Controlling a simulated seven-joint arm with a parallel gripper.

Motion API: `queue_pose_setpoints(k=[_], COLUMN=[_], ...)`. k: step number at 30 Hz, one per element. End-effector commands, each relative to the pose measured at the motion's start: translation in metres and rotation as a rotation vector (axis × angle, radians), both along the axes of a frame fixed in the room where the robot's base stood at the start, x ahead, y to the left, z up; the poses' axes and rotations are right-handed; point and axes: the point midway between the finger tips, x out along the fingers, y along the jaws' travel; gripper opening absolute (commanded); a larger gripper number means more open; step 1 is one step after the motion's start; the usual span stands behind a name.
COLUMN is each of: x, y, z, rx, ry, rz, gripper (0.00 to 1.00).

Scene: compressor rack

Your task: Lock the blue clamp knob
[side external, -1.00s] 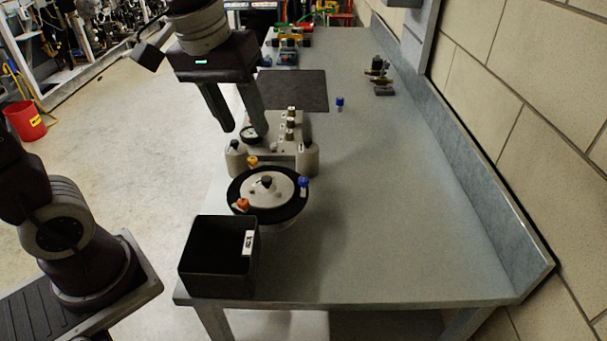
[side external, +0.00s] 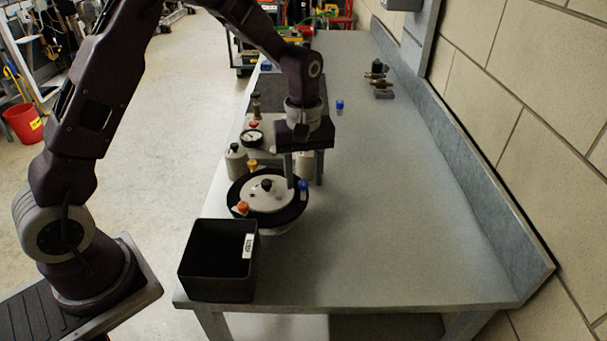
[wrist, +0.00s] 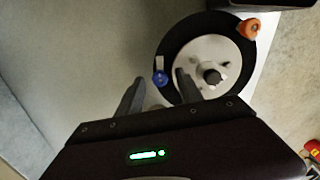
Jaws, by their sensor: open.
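The blue clamp knob (side external: 304,186) sits on the right rim of a round black-rimmed vessel (side external: 240,190) with a pale lid. The wrist view shows the blue knob (wrist: 160,78) beside a small pale tab. My gripper (side external: 305,184) is open and points down over the right side of the vessel. In the wrist view my two fingers (wrist: 160,78) lie to either side of the blue knob, apart from it as far as I can tell. An orange knob (side external: 241,208) and a yellow knob (side external: 252,164) sit elsewhere on the rim.
A black open bin (side external: 190,262) stands at the bench's near left corner. A gauge and bottle assembly (side external: 236,160) stands behind the vessel. A small blue-capped item (side external: 340,104) and brass fittings (side external: 379,78) lie farther back. The right side of the bench is clear.

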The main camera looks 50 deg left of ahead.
Motion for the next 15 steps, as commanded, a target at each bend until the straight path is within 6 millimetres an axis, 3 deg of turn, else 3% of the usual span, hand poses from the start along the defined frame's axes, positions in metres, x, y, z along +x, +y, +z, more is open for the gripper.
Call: queue_pose_setpoints(k=[3, 9, 15], x=[-0.0001, -0.0001, -0.0001], y=[0.0001, 0.0001, 0.0001], z=[0.0003, 0.0005, 0.0006], rx=[0.0, 0.0, 0.0], ry=[0.0, 0.0, 0.0], rz=[0.0, 0.0, -0.002], gripper=[0.41, 0.02, 0.0])
